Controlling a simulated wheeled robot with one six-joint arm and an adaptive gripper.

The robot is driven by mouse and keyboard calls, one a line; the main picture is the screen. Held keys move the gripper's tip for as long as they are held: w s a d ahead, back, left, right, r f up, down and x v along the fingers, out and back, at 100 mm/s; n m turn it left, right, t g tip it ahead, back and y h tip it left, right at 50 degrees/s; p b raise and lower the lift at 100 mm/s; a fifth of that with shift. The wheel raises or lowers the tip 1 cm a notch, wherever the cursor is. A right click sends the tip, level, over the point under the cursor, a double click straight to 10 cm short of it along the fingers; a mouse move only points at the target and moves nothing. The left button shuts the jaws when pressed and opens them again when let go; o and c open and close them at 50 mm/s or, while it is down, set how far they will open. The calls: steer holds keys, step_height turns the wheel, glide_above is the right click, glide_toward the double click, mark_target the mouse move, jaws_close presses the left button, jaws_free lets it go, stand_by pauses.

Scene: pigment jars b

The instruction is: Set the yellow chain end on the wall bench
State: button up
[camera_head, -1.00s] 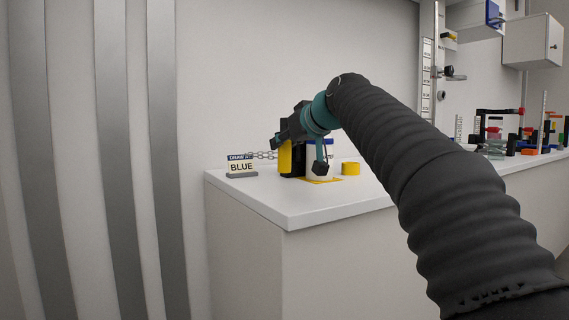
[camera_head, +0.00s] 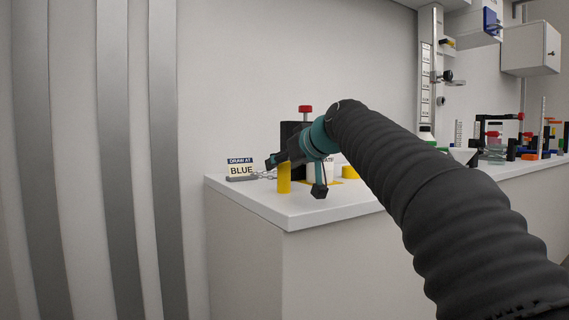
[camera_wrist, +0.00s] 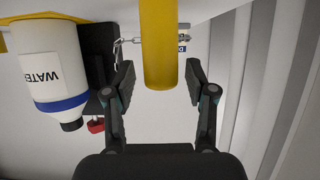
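The yellow chain end (camera_head: 284,178) is a yellow cylinder standing upright on the wall bench (camera_head: 245,193), near its left front. A grey chain (camera_head: 265,177) runs from it towards the "DRAW AT BLUE" sign. In the wrist view the yellow cylinder (camera_wrist: 160,50) lies between my fingertips, with a gap on both sides. The chain (camera_wrist: 127,41) shows at its left there. My gripper (camera_wrist: 159,80) is open around the cylinder and not holding it; in the head view my gripper (camera_head: 296,177) has one finger on either side.
A white "WATER" bottle (camera_wrist: 50,65) with a blue band stands close beside a black holder with a red knob (camera_head: 305,108). A yellow ring (camera_head: 348,172) is to their right. The sign (camera_head: 241,169) stands at the bench's back left. Clutter fills the far right.

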steer(key=shift+r, duration=0.2)
steer(key=v, duration=1.2)
